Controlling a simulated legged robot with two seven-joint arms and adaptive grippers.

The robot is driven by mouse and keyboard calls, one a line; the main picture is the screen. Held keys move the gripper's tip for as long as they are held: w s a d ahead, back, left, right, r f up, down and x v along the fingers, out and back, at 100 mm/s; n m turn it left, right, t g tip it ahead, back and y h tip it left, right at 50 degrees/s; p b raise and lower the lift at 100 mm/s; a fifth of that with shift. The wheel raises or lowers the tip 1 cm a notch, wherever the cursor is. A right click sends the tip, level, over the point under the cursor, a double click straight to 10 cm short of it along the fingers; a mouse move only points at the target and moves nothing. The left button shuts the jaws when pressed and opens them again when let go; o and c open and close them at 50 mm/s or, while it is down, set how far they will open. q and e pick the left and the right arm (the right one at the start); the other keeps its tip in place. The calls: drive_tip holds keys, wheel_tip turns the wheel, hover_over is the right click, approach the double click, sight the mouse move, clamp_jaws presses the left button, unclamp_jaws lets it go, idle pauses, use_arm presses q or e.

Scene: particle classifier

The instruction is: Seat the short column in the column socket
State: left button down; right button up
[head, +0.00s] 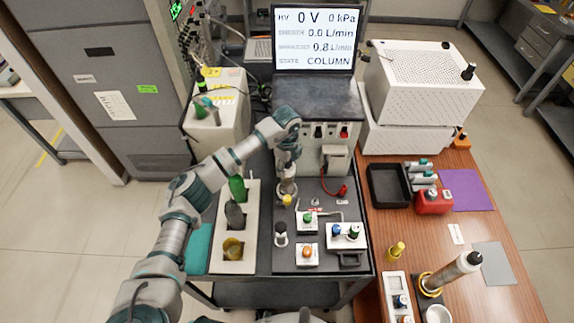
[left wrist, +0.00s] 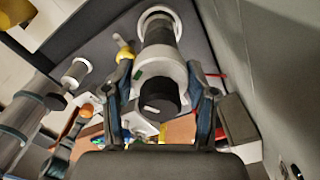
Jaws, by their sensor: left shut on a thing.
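The short column (head: 288,187) is upright under my left gripper (head: 288,163) at the back of the dark bench top. In the left wrist view the column (left wrist: 158,35) has a grey body, a white collar and a black cap. My left gripper (left wrist: 161,105) is shut on it, one finger on each side. The column socket (left wrist: 160,14) shows as a pale ring around the column's far end. I cannot tell whether the column is fully down in it. My right gripper is not in view.
A white rack (head: 248,196) with several bottles stands left of the column. Small valve blocks (head: 307,255) sit in front. The monitor (head: 316,40) reads COLUMN, 0 V and 0 kPa.

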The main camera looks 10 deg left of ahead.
use_arm(q)
drive_tip(key=shift+w, duration=0.1)
drive_tip(key=c, duration=0.6)
unclamp_jaws()
drive_tip(key=shift+o, duration=1.3)
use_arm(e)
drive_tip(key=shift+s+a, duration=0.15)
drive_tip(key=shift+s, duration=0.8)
use_arm(q)
drive_tip(key=shift+r, duration=0.1)
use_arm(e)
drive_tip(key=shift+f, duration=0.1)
use_arm(q)
wheel_tip(320, 180, up, 11)
drive_tip(key=shift+f+b, duration=0.2)
drive_tip(key=shift+b, duration=0.55)
drive_tip(key=shift+r, duration=0.65)
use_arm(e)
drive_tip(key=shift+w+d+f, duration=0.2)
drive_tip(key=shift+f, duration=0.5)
